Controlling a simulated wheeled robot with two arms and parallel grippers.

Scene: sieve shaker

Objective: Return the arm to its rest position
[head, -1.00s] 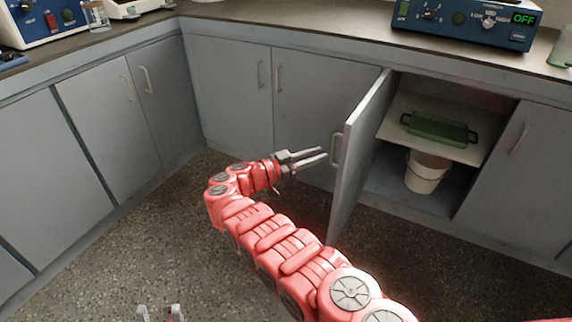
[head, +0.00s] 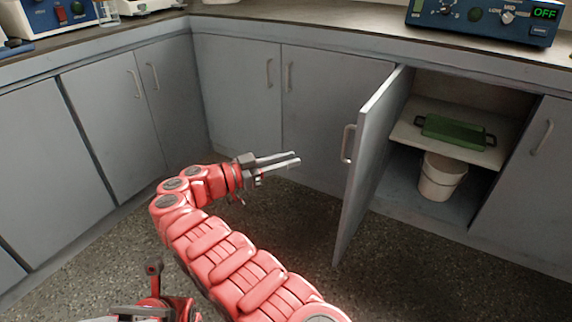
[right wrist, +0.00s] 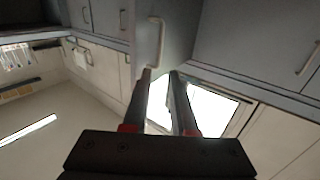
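My right arm reaches out red and jointed over the floor in the head view. Its gripper (head: 296,159) points right, toward the open cabinet door (head: 370,160), and is apart from the door and its handle (head: 347,144). The two grey fingers have a gap between them with nothing held. In the right wrist view the fingers (right wrist: 161,72) also stand apart and empty, with a door handle (right wrist: 155,43) beyond them. Part of my left gripper (head: 153,270) shows at the bottom left of the head view; its finger opening is unclear.
The open cabinet holds a green dish (head: 453,131) on a shelf (head: 410,134) and a white bucket (head: 441,177) below it. Closed cabinets (head: 235,90) line the left and back. A blue device (head: 480,18) showing OFF stands on the counter (head: 330,36). The speckled floor (head: 290,225) is clear.

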